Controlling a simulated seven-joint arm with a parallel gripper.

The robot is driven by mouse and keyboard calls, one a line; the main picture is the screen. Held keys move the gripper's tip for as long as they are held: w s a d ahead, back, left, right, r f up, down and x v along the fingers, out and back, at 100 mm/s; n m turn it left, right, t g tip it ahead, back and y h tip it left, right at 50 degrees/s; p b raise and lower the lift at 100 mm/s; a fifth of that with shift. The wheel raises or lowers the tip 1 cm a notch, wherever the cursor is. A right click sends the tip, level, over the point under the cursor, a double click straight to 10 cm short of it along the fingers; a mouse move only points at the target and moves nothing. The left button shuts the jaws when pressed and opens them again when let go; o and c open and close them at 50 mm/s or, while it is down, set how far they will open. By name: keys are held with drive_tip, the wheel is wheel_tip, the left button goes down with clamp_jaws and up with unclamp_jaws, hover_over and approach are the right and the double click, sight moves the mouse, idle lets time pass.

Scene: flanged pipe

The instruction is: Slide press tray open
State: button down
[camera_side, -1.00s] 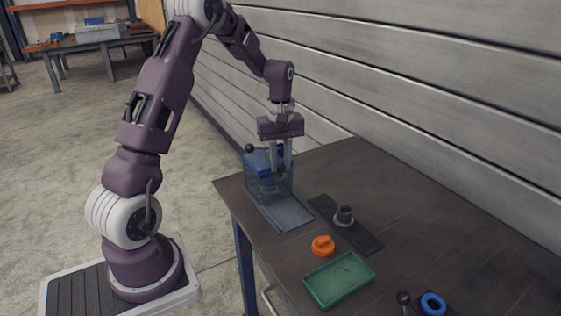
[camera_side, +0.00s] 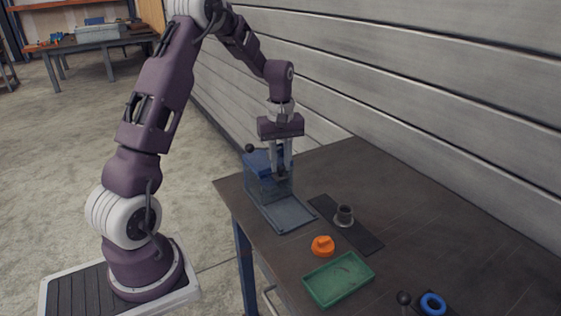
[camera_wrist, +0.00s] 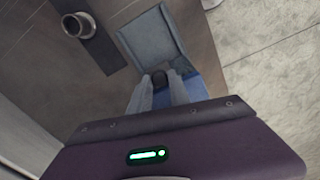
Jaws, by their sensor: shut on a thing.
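The press (camera_side: 262,178) is a blue box with a see-through front part, at the table's back left corner. Its flat grey-blue press tray (camera_side: 287,214) sticks out from the front, toward the orange part. The tray also shows in the wrist view (camera_wrist: 150,38). My gripper (camera_side: 281,174) points down at the press and is shut on a dark round knob, which shows between the fingertips in the wrist view (camera_wrist: 174,77). The fingers partly hide the knob, and I cannot tell what it is fixed to.
A dark mat (camera_side: 365,238) bears a grey flanged pipe (camera_side: 344,215) beside the tray. An orange part (camera_side: 322,246), a green tray (camera_side: 338,279) and a blue ring (camera_side: 433,304) lie nearer the front. The wall stands behind; the table's right side is clear.

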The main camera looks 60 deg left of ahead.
drive_tip(key=shift+r, duration=0.1)
drive_tip(key=d, duration=1.1)
drive_tip(key=c, duration=1.5)
unclamp_jaws()
wheel_tip(320, 180, up, 7)
drive_tip(key=shift+r, duration=0.1)
